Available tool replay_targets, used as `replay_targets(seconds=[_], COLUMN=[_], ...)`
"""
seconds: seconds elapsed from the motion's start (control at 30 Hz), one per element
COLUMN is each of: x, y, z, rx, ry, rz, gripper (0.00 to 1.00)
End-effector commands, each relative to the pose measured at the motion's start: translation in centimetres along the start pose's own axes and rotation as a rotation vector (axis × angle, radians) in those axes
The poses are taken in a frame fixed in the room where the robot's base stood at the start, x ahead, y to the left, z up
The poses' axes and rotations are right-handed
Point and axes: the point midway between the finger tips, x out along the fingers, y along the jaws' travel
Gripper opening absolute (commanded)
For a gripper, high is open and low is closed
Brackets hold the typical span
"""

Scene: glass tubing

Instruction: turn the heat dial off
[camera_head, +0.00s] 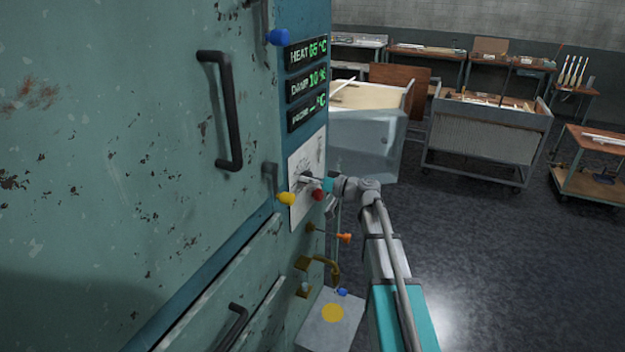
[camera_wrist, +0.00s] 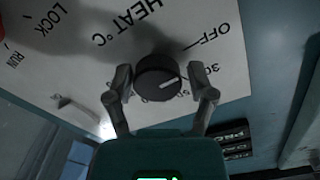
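The heat dial (camera_wrist: 158,78) is a round black knob with a white pointer line, on a white plate (camera_wrist: 75,60) lettered HEAT °C, seen upside down in the wrist view. The pointer is directed to the right, towards the stretch between 30 and 50. OFF is printed above and right of the dial. My gripper (camera_wrist: 161,77) is open, with one finger on each side of the dial; narrow gaps seem to show. In the head view my gripper (camera_head: 312,180) is at the cabinet's white plate (camera_head: 308,150) and mostly hides the dial.
A yellow knob (camera_head: 286,199) and a red knob (camera_head: 318,195) are close to my gripper. Green-digit displays (camera_head: 307,50) are above. An orange-handled valve (camera_head: 344,238) and brass pipe (camera_head: 325,262) are below. Open floor (camera_head: 480,250) lies to the right.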

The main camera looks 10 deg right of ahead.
Motion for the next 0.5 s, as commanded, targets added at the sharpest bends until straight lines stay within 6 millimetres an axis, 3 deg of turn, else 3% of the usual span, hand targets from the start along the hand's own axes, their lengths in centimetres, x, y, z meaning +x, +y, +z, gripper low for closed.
replay_targets(seconds=[0.07,0.5], x=[-0.06,-0.26], y=[0.05,0.15], z=[-0.03,-0.08], rx=[0.001,0.001], ry=[0.001,0.003], rz=[0.002,0.005], gripper=[0.93,0.93])
